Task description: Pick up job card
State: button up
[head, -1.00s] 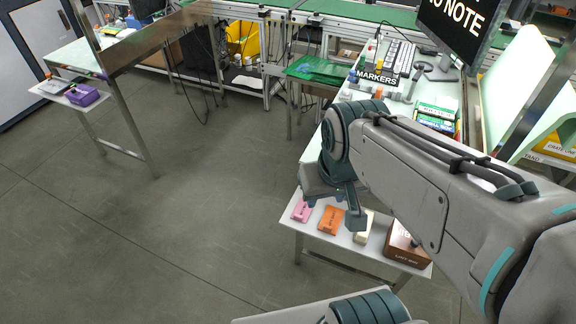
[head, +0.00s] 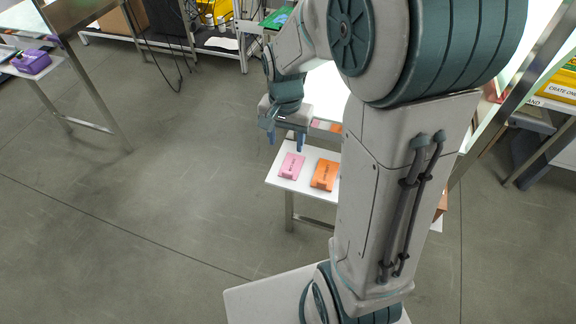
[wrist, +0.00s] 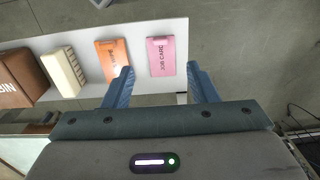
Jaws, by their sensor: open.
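The job card is a pink flat piece (wrist: 161,56) with dark "JOB CARD" lettering in the wrist view, lying at the end of a white shelf. In the head view the pink job card (head: 291,166) lies at the shelf's left end. My gripper (wrist: 158,78) is open and empty, with the card ahead of it between the lines of its two blue fingers. In the head view my gripper (head: 284,140) is just behind the pink card, above the shelf. I cannot tell its exact height over the shelf.
An orange piece (wrist: 114,59) lies beside the card, close to one finger. A cream block (wrist: 64,72) and a brown bin (wrist: 22,77) stand farther along the white shelf (wrist: 142,90). Open floor (head: 150,220) lies to the left.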

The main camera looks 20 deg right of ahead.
aim_at(287, 173)
notch_tip(287, 173, down, 13)
jog(key=shift+w+d+f+b, duration=0.1)
jog(key=shift+w+b, duration=0.05)
jog(key=shift+b, duration=0.6)
jog(key=c, duration=1)
